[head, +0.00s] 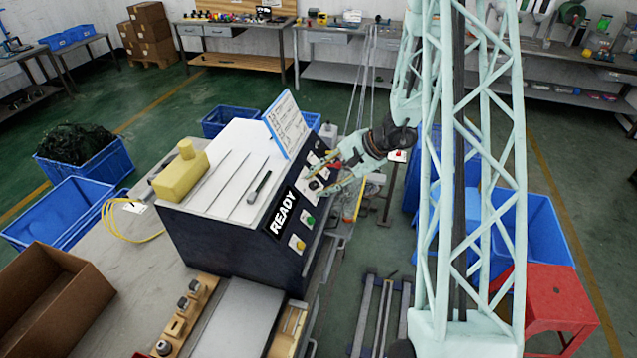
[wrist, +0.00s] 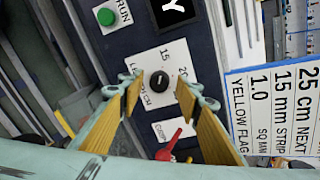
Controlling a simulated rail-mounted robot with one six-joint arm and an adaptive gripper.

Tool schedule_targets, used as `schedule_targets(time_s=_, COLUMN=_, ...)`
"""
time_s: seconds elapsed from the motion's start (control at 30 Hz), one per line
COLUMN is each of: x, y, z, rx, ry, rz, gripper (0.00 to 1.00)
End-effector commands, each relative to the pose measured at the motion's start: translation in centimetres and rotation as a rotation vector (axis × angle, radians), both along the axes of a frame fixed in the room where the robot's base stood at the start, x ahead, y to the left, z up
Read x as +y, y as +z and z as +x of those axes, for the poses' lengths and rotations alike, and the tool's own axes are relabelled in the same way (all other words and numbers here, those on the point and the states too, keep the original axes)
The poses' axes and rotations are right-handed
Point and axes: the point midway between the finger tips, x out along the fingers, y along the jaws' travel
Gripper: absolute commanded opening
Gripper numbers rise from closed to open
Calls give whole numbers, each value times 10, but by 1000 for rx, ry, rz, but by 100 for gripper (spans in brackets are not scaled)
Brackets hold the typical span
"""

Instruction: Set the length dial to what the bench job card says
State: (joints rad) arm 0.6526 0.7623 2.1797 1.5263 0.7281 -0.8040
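The length dial (wrist: 159,82) is a round black knob on a white plate (wrist: 174,58) printed with 15, 20 and partly hidden lettering. A small pale mark shows on the knob; I cannot tell which number it points at. My gripper (wrist: 160,92) is open, its tan-padded fingers on either side of the knob with gaps showing. In the head view my gripper (head: 318,183) is at the machine's front panel and hides the dial. The job card (wrist: 275,105) reads 25 CM NEXT, 15 MM STRIP, 1.0 SQ MM, YELLOW FLAG. It stands on the machine in the head view (head: 287,122).
The machine (head: 215,248) has a READY display (head: 283,212). A green RUN button (wrist: 105,17) is left of the dial, and a red lever (wrist: 170,145) lies below it in the wrist view. A yellow block (head: 181,173) and thin rods lie on the machine top.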

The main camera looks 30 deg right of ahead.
Motion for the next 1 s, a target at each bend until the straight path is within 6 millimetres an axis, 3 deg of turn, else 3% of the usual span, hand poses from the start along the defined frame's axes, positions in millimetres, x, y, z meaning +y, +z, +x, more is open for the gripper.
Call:
schedule_targets(time_s=0.37, x=1, y=-2, z=1, rx=0, ry=0, rz=0, gripper=32)
schedule_targets(time_s=0.63, x=1, y=-2, z=1, rx=0, ry=0, rz=0, gripper=8)
schedule_targets(time_s=1.0, x=1, y=-2, z=1, rx=10, ry=-14, rz=10, gripper=7)
